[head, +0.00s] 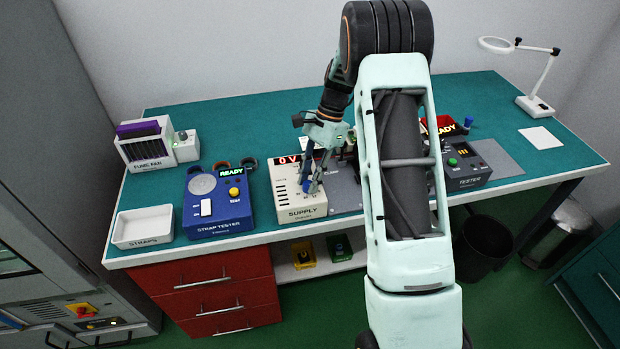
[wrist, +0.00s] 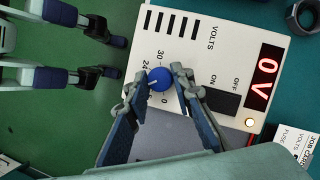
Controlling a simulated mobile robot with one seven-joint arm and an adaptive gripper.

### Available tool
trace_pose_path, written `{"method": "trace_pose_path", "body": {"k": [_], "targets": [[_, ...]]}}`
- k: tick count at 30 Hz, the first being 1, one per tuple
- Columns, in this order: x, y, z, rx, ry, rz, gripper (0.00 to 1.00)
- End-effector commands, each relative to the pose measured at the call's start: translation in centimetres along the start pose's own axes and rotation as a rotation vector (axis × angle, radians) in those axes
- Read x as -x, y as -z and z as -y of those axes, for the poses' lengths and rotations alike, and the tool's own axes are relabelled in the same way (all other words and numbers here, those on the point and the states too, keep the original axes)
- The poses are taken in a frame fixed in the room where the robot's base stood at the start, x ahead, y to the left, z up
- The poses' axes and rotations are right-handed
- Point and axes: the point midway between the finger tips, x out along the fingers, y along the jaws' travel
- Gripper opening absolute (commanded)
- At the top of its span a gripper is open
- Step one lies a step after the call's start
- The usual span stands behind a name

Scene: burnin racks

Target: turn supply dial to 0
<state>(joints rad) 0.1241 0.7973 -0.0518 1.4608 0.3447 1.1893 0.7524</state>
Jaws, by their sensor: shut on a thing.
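The cream supply box (head: 290,203) stands near the bench's front edge in the head view. In the wrist view its panel (wrist: 190,55) shows a red display (wrist: 263,77) reading 0 V, also seen in the head view (head: 288,160). The blue dial (wrist: 160,79) has a white pointer mark. The pointer seems to face left, between 24 and 0, but the exact mark is unclear. My gripper (wrist: 161,76) is shut on the dial, one finger on each side. In the head view my gripper (head: 314,180) partly hides the dial.
The blue strap tester (head: 217,204) stands left of the supply, the dark tester (head: 465,170) to the right. My arm hides the bench between.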

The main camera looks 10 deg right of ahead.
Motion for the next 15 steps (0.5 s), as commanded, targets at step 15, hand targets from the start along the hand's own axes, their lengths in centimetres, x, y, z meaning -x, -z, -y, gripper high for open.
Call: {"method": "trace_pose_path", "body": {"k": [15], "targets": [[-0.08,-0.19,0.35,0.455,-0.189,-0.024,0.00]]}}
